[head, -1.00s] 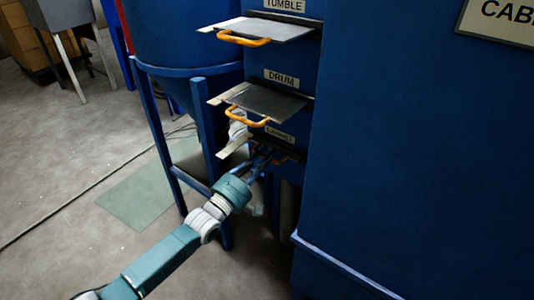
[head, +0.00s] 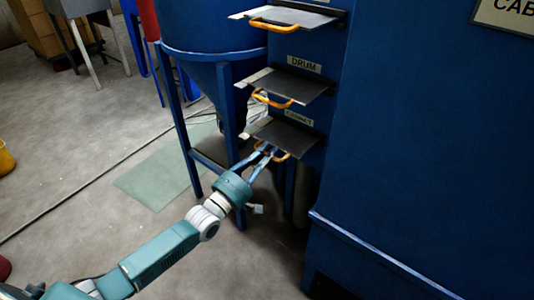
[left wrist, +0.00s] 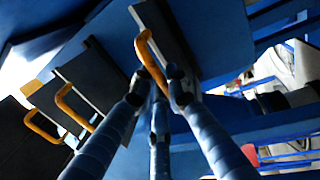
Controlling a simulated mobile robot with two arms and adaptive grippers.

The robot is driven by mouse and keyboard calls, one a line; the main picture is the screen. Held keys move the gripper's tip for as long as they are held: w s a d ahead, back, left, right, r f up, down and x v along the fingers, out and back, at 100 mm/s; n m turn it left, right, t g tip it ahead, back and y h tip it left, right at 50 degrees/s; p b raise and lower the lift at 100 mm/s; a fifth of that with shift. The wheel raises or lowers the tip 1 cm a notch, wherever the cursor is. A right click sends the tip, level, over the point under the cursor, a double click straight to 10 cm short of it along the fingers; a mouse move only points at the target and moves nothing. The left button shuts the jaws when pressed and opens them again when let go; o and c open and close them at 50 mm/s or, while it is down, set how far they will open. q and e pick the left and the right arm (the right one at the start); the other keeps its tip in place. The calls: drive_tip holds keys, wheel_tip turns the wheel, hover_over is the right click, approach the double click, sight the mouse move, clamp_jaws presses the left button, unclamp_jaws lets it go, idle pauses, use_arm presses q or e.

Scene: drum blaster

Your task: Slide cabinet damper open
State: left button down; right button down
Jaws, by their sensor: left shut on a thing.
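The cabinet damper (head: 290,138) is the lowest of three dark sliding plates on the blue machine, under a label that seems to read CABINET (head: 299,117). Its plate stands well out of its slot, like the two above. My left gripper (head: 269,153) is shut on the damper's orange handle (head: 286,156), at the plate's front edge. In the left wrist view, the fingers (left wrist: 160,85) close around one end of the orange handle (left wrist: 147,58), below the damper plate (left wrist: 165,28). The fingers hide part of the handle. My right gripper is not in view.
The drum damper (head: 293,85) and the top damper (head: 290,17) also stick out above, with orange handles. A blue hopper (head: 213,30) on legs stands left of them. A large blue cabinet (head: 430,130) fills the right. The floor at left is mostly clear.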

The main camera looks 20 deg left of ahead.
use_arm(q)
drive_tip(key=c, duration=1.9)
unclamp_jaws()
drive_tip(key=shift+s+f, duration=0.15)
drive_tip(key=shift+f, duration=0.15)
drive_tip(key=shift+o, duration=0.9)
drive_tip(key=shift+s+r, duration=0.1)
drive_tip(key=shift+r, duration=0.1)
drive_tip(key=v, duration=1.2)
